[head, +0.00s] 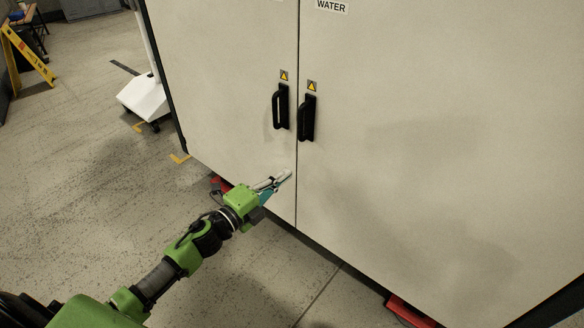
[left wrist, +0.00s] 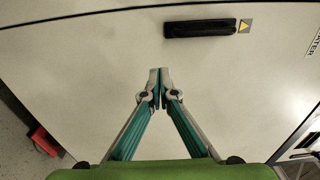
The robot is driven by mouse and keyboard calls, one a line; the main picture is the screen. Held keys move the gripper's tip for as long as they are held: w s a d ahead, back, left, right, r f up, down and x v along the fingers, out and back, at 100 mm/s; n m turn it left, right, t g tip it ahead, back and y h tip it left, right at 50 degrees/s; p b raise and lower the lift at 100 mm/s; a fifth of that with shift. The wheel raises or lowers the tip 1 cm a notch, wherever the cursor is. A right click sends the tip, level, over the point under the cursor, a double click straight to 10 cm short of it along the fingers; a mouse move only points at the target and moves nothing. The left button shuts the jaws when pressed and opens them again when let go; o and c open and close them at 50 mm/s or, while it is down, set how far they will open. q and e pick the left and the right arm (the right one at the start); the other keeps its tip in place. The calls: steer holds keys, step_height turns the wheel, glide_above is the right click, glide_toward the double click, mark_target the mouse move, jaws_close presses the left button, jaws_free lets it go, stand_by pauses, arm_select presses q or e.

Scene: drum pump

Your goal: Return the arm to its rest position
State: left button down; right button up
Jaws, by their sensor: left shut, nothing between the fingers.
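My left arm reaches in from the lower left in the head view. Its gripper (head: 284,178) is shut and empty, in front of the lower part of the cabinet's left door (head: 225,70), below the handles. In the left wrist view the shut fingertips (left wrist: 159,76) meet at a point, with the pale door behind them. I cannot tell whether the tips touch the door. My right gripper is not in view.
The large pale cabinet has two doors with black handles, the left one (head: 280,107) and the right one (head: 307,118). Red feet (head: 408,312) show under it. A yellow floor sign (head: 27,55) and a white wheeled stand (head: 146,97) are at left. The floor at left is mostly clear.

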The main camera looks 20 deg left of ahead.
arm_select(q)
steer(key=shift+s+a+f, duration=0.1)
steer(key=shift+s+a, duration=0.05)
steer(key=shift+s, duration=0.2)
